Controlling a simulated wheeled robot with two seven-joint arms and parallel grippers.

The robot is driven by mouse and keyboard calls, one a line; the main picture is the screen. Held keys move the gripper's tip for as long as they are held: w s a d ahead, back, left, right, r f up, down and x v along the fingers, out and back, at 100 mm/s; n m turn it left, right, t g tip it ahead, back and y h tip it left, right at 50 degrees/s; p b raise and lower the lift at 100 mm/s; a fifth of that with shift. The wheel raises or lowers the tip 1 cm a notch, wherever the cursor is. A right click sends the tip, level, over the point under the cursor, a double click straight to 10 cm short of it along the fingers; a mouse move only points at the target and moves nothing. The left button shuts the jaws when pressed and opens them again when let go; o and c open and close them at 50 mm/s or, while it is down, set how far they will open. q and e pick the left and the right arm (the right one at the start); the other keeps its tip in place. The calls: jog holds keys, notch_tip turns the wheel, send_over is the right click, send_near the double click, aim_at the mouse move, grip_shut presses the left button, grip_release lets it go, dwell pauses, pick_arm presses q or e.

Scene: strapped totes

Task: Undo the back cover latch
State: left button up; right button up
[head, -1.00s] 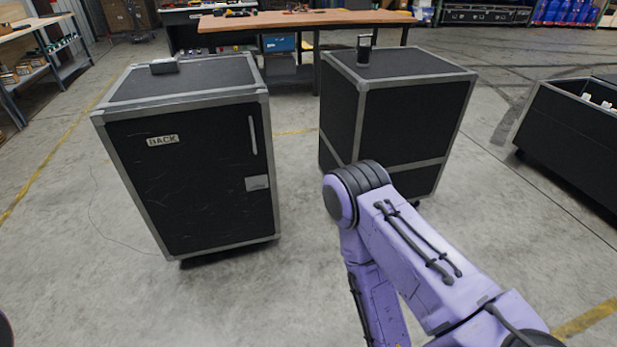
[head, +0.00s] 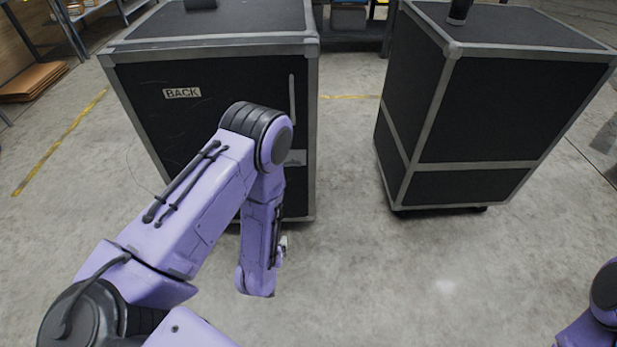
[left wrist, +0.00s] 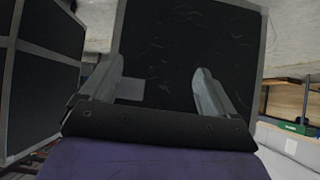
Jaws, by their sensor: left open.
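The black case marked BACK (head: 182,93) stands upright with its panel facing me. A pale vertical bar (head: 292,98) is on its right side, and a small grey plate (head: 297,157) lies below, partly hidden by my left arm. I cannot tell which of these is the latch. In the left wrist view the plate (left wrist: 130,90) shows beside the left finger, in front of the dark panel. My left gripper (left wrist: 158,82) is open and empty, facing the panel. In the head view it is mostly hidden behind my forearm. My right gripper is out of view.
A second black case (head: 480,105) stands to the right, with a dark object (head: 459,10) on top. A floor gap separates the two cases. A dark box (head: 200,4) lies on the BACK case. The concrete floor in front is clear.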

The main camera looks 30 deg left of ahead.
pick_arm(q)
jog(key=w+a+f+t+y+b, duration=0.1)
jog(key=w+t+b, duration=0.15)
jog(key=w, duration=0.45)
jog(key=w+a+f+t+y+b, duration=0.1)
jog(key=w+f+t+b, duration=0.1)
jog(key=w+b, duration=0.35)
jog(key=t+y+b, duration=0.1)
jog(key=t+y, duration=0.1)
jog(key=y, duration=0.1)
send_near(292, 166)
jog(key=shift+h, duration=0.4)
jog(key=b+x, duration=0.1)
jog(key=x, duration=0.8)
jog(key=shift+w+a+r+b, duration=0.1)
jog(key=shift+a+r+b, duration=0.1)
jog(key=shift+b, duration=0.15)
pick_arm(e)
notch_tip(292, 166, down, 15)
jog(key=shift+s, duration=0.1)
pick_arm(q)
jog(key=c, duration=1.1)
jog(key=shift+o, duration=0.2)
